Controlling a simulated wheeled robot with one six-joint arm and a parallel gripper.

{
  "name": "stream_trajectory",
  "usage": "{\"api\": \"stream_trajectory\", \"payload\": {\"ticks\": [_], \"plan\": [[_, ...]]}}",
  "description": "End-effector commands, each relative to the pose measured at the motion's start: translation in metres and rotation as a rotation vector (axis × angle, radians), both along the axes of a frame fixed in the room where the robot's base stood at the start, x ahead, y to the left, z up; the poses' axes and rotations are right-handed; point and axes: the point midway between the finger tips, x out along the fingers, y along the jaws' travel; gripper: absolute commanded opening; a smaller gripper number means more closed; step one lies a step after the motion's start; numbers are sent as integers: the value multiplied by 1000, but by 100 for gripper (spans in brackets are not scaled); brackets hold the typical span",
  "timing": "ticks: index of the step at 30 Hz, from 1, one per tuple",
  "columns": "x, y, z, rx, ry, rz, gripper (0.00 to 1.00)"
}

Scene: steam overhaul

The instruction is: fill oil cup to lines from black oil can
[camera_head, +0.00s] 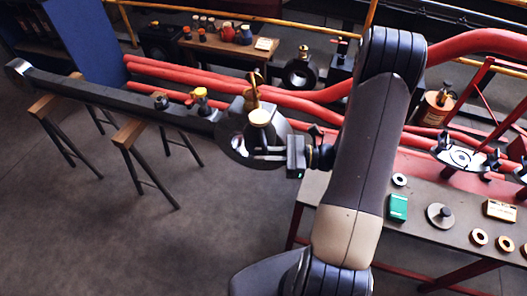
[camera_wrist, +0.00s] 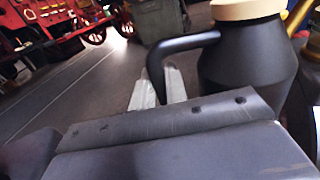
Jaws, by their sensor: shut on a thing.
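A black oil can with a cream top is in my gripper (camera_head: 268,153); in the wrist view the can (camera_wrist: 245,65) shows its bent black handle between the two fingers. In the head view its cream top (camera_head: 259,117) shows over the big end of a long dark rod (camera_head: 100,93). A brass part (camera_head: 254,90) rises behind the top; I cannot tell if it belongs to the can. A yellow-topped fitting (camera_head: 200,98) and a small dark fitting (camera_head: 160,101) stand on the rod. I cannot tell which fitting is the oil cup, nor any oil level.
Trestles (camera_head: 130,135) carry the rod. Red pipes (camera_head: 190,73) run behind it. A grey bench (camera_head: 455,220) at right holds a green box (camera_head: 398,208), rings and a disc. An orange-brown can (camera_head: 436,107) stands behind. A small table (camera_head: 225,45) holds several containers. The floor at front left is clear.

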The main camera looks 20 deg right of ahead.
Motion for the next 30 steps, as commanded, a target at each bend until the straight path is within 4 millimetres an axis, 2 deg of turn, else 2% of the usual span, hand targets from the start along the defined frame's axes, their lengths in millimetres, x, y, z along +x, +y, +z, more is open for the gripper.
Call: {"api": "stream_trajectory", "payload": {"ticks": [11,22,30], "plan": [[-9,1,11,18,123,-1,0],[-7,1,37,31,242,1,0],[-9,1,28,33,254,1,0]]}}
